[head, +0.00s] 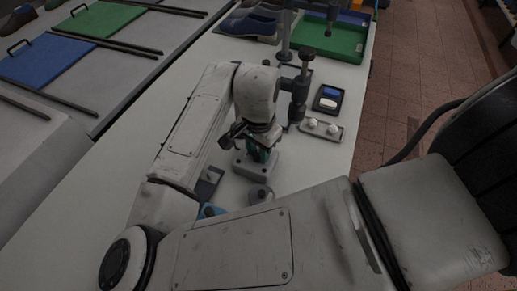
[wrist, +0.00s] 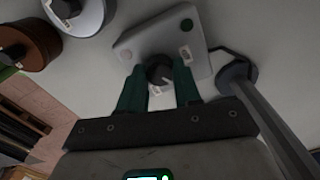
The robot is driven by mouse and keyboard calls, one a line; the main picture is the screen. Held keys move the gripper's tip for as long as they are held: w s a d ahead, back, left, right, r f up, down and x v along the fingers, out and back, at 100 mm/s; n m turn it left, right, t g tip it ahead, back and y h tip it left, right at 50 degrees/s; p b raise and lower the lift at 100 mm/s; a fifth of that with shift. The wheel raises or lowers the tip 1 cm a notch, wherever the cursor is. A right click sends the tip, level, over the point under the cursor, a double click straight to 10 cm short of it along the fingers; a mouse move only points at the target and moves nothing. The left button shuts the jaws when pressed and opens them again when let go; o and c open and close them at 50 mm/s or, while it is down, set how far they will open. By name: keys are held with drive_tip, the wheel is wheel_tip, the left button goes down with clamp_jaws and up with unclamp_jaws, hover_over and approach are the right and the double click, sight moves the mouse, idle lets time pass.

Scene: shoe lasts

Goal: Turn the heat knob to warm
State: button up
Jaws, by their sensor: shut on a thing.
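A light grey control box (wrist: 150,36) sits on the white table in the wrist view, with a dark round knob (wrist: 158,68) on its top. My gripper (wrist: 159,76) has its two green fingers shut on the knob, one on each side. Small white labels lie beside the knob; their writing is too small to read. In the head view the box (head: 244,168) shows under my gripper (head: 260,157), and my arm and gripper hide the knob.
Two round dark-topped parts, one grey (wrist: 86,18) and one brown (wrist: 40,42), lie upper left.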

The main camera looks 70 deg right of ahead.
sight(258, 153)
idle(0.3)
drive_tip(key=o, duration=1.1)
drive_tip(key=shift+c, duration=0.2)
wheel_tip(258, 153, up, 11)
drive_tip(key=shift+f, duration=0.1)
